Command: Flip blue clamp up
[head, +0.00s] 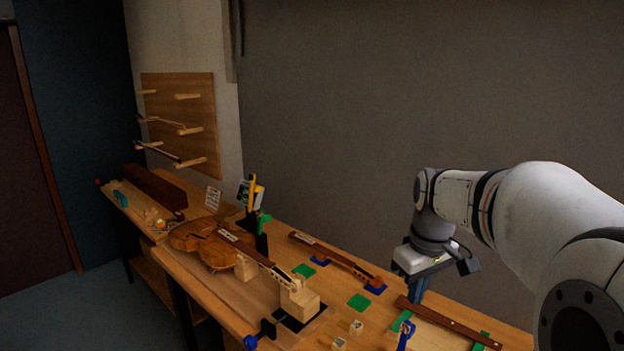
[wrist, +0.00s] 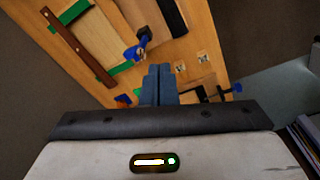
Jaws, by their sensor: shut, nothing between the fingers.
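Two blue-handled clamps are in view. One blue clamp (head: 404,336) stands at the bench's front edge, left of and below my gripper; in the wrist view this clamp (wrist: 137,49) has a black end and lies beyond the fingertips. The other, with a blue knob (head: 251,342) and black body, is at the front edge further left; its blue knob (wrist: 237,87) also shows at right in the wrist view. My gripper (head: 418,291) is shut and empty above the bench; its blue fingers (wrist: 158,72) are together, apart from both clamps.
A violin (head: 205,243) lies on the bench with its neck on a wooden block (head: 300,303). A violin neck (head: 335,260) rests on blue pads behind. A dark fingerboard strip (head: 448,322) lies on green pads at right. Small blocks (head: 356,327) sit near the front.

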